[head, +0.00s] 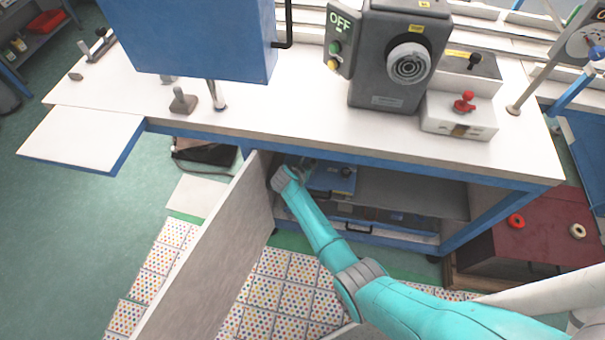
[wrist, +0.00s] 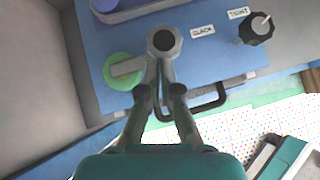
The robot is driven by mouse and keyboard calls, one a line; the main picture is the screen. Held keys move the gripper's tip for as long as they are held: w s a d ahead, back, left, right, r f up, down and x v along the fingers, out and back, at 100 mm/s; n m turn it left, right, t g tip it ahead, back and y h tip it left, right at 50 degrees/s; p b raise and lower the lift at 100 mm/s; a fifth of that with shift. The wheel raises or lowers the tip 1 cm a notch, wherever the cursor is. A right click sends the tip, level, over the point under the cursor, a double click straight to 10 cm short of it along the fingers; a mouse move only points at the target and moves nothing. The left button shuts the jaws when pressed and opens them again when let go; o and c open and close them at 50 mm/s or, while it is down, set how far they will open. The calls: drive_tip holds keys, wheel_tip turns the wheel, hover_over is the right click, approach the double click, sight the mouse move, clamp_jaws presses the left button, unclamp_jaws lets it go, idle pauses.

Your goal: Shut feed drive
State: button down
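My gripper (wrist: 161,95) reaches into the cabinet under the bench. In the head view its end (head: 285,178) is small and partly hidden at the door's edge. In the wrist view the two dark fingertips are a small gap apart, on either side of the lower end of a grey lever with a round black-centred hub (wrist: 164,41). I cannot tell whether they touch it. The lever is on a blue panel (wrist: 205,60), beside a green disc (wrist: 121,70) with a pale bar. No part is readably marked as the feed drive.
A black knob (wrist: 256,28) and a black loop handle (wrist: 208,105) are on the panel. The grey cabinet door (head: 205,265) stands open left of my arm. The bench top (head: 290,115) is above. A grey machine (head: 385,60) with an OFF sign stands on it.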

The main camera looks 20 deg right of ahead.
drive_tip(key=s+a+r, duration=0.3)
drive_tip(key=s+a, duration=0.6)
drive_tip(key=a, duration=0.3)
drive_tip(key=shift+s+r, duration=0.25)
drive_tip(key=shift+s, duration=0.15)
